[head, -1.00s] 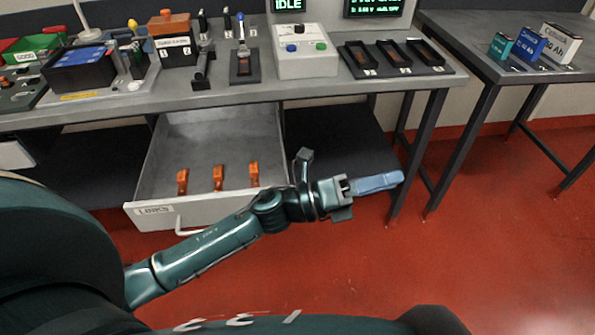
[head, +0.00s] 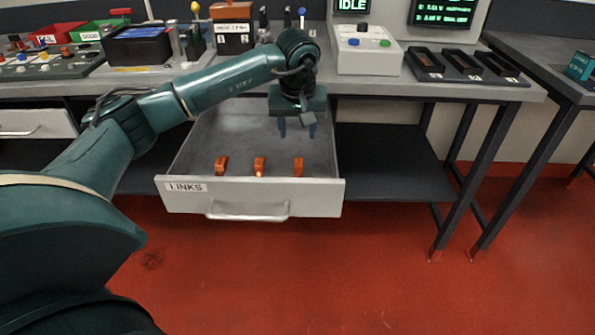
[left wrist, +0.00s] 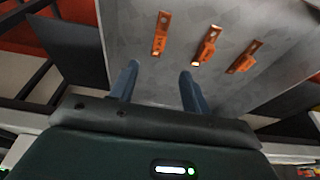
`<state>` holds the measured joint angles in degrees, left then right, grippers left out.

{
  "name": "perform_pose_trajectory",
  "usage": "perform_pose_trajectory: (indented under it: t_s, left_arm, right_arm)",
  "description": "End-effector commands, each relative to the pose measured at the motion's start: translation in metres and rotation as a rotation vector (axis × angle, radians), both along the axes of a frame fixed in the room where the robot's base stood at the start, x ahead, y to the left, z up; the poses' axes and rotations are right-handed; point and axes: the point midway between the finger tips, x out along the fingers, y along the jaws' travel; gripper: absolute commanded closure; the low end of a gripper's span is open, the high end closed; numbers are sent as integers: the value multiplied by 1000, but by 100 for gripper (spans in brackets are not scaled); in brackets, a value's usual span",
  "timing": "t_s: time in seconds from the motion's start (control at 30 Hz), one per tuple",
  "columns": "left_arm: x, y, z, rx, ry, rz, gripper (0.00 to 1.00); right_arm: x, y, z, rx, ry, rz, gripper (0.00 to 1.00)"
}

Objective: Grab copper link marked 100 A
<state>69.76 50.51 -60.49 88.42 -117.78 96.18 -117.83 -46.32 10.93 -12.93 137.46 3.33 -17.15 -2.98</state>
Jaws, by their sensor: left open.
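Three orange copper links lie in a row in the open drawer: a left link (head: 221,166), a middle link (head: 259,166) and a right link (head: 298,167). The left wrist view shows them too: one link (left wrist: 161,33), a second link (left wrist: 207,45) and a third link (left wrist: 244,57). Their markings are too small to read, so I cannot tell which is 100 A. My left gripper (head: 297,130) points down over the back right of the drawer, open and empty. In the left wrist view its fingers (left wrist: 158,88) are apart, with no link between them. My right gripper is not in view.
The drawer (head: 326,196), labelled LINKS, is pulled out under the workbench (head: 375,85). Its front wall and handle (head: 247,211) face me. The bench top holds a white button box (head: 368,53) and black trays (head: 463,67). The red floor (head: 330,270) in front is clear.

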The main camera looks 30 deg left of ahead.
Motion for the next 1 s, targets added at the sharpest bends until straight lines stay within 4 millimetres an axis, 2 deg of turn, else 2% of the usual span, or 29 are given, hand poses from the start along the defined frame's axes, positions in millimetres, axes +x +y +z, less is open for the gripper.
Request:
perform_pose_trajectory:
  t_s: [0.03,0.1,0.23,0.57,0.83,1.0]
  left_arm:
    - [1,1,-14,0,4,1,53]
    - [5,2,-27,-3,4,1,53]
    - [10,5,-47,-4,2,0,53]
    - [15,8,-70,-6,2,-1,53]
    - [23,13,-107,-6,1,0,53]
    - [25,14,-109,-6,-1,-2,53]
  right_arm:
    - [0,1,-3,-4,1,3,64]
    - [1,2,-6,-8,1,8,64]
    - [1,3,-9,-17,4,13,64]
    - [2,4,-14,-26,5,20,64]
    - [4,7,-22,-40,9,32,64]
    - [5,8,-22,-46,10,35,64]
